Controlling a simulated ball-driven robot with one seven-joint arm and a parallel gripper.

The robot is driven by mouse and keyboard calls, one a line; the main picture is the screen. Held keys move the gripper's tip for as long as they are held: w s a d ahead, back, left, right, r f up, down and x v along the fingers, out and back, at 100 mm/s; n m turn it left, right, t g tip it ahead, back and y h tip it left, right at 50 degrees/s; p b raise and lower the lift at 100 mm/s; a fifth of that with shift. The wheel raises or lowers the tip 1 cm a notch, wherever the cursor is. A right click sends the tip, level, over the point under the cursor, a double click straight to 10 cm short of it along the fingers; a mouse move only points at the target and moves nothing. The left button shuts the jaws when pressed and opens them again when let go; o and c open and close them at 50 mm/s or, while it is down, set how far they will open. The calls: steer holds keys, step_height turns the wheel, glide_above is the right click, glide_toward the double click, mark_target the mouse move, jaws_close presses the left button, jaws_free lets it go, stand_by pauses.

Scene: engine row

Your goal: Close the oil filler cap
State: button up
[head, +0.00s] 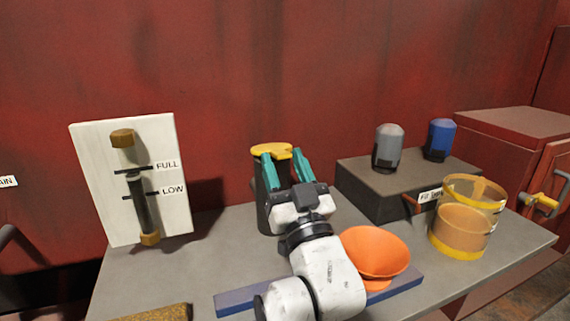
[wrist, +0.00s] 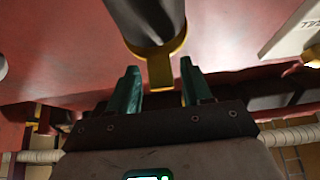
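The yellow oil filler cap (head: 270,149) lies on top of a dark upright filler neck (head: 264,212) in the head view, with a tab pointing to the right. In the wrist view the cap's yellow tab (wrist: 160,74) reaches down from the dark cylinder (wrist: 150,20). My gripper (head: 283,156) has teal fingers and is open beside the cap. In the wrist view my gripper (wrist: 159,68) has one finger on each side of the tab, with gaps to both. The lower part of the neck is partly hidden by my gripper.
A level gauge board (head: 93,190) stands left. An orange funnel (head: 375,254) sits in front right, near a blue bar (head: 240,302). A dark block (head: 365,192) bears a grey filter (head: 388,146) and a blue one (head: 439,139). A yellow-rimmed clear container (head: 464,232) stands right.

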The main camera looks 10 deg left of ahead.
steer(key=shift+o, duration=0.4)
steer(key=shift+r, duration=0.15)
steer(key=shift+s, duration=0.1)
steer(key=shift+s+d+f, duration=0.15)
steer(key=shift+d+f, duration=0.05)
steer(key=shift+f, duration=0.05)
steer(key=s+d+p, duration=0.2)
steer(key=s+d, duration=0.5)
steer(key=s, duration=0.3)
steer(key=shift+s+f, duration=0.15)
